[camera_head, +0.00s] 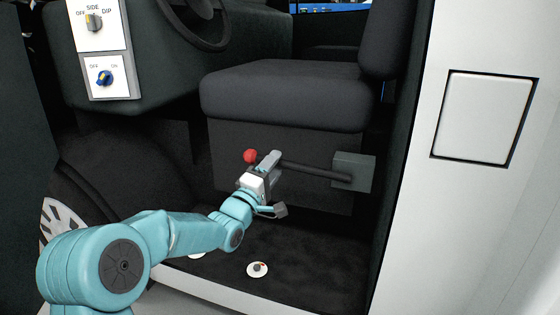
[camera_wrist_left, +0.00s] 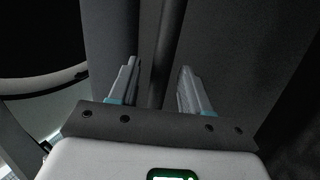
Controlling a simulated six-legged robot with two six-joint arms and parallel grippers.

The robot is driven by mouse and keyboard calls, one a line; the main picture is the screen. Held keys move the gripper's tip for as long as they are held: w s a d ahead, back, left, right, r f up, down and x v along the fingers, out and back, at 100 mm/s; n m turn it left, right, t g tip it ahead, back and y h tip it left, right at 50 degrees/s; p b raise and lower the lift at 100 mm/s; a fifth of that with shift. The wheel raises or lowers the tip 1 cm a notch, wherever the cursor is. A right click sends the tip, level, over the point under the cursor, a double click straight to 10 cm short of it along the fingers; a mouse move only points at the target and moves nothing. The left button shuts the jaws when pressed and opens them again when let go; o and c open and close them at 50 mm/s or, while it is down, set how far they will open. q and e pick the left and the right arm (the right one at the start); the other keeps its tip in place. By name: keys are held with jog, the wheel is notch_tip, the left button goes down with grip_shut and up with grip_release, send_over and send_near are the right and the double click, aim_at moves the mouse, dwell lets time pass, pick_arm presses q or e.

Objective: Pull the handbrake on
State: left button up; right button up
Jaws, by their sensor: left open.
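The handbrake lever (camera_head: 318,171) is a dark bar with a red knob (camera_head: 250,156) at its left end. It lies nearly level in front of the seat base and comes out of a grey box (camera_head: 353,172) on the right. My left gripper (camera_head: 270,178) is at the bar, just right of the knob, and hides part of it. In the left wrist view its two fingers (camera_wrist_left: 157,70) stand apart, and a dark bar (camera_wrist_left: 168,40), which looks like the lever, runs between them with gaps showing. My right gripper is not in view.
The dark seat (camera_head: 285,95) overhangs the lever. A white door pillar (camera_head: 425,230) stands on the right. A steering wheel (camera_head: 205,40) and a switch panel (camera_head: 105,75) are at upper left. A small round fitting (camera_head: 257,269) sits on the floor.

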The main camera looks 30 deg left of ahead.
pick_arm(q)
jog(key=shift+x, duration=2)
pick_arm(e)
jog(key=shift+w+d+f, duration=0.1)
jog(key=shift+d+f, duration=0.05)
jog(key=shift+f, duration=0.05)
pick_arm(q)
jog(key=shift+a, duration=0.1)
